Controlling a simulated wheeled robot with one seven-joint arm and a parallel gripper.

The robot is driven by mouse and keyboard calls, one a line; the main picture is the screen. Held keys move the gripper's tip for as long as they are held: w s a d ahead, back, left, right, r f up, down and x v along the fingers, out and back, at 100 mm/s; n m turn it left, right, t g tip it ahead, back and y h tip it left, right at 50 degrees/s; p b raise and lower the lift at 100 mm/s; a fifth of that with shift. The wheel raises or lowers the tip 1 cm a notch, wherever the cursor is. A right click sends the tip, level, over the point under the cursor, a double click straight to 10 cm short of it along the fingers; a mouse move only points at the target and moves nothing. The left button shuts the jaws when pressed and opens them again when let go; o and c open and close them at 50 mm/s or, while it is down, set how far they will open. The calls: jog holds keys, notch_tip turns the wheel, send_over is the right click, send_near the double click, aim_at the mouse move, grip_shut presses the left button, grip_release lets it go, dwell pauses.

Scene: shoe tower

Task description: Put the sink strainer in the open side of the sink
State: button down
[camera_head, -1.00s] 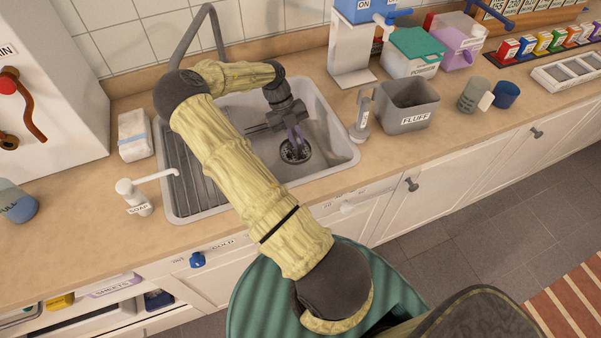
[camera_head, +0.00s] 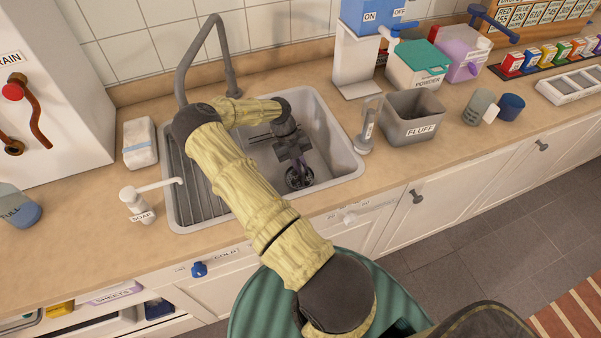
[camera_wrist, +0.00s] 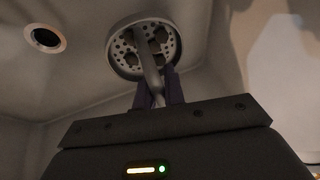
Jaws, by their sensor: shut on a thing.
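The sink strainer (camera_wrist: 145,47) is a round grey metal disc with holes and a central stem. My gripper (camera_wrist: 158,94) is shut on the stem in the wrist view. In the head view my gripper (camera_head: 296,163) reaches down into the open right basin of the sink (camera_head: 335,150), with the strainer (camera_head: 299,179) below its fingers. In the wrist view the dark round drain hole (camera_wrist: 45,38) shows in the basin floor, to the left of the strainer and apart from it. I cannot tell the exact gap between strainer and floor.
A ribbed drainboard (camera_head: 195,190) covers the sink's left side. A curved faucet (camera_head: 205,60) stands behind. A soap dispenser (camera_head: 140,203) is at the front left, a clear dispenser (camera_head: 367,127) at the right rim, and a grey FLUFF bin (camera_head: 412,117) beyond it.

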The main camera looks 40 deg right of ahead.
jog(key=shift+f, duration=1.9)
jog(key=shift+f, duration=0.1)
jog(key=c, duration=1.5)
grip_release()
jog(key=b+v, duration=0.1)
jog(key=v, duration=1.1)
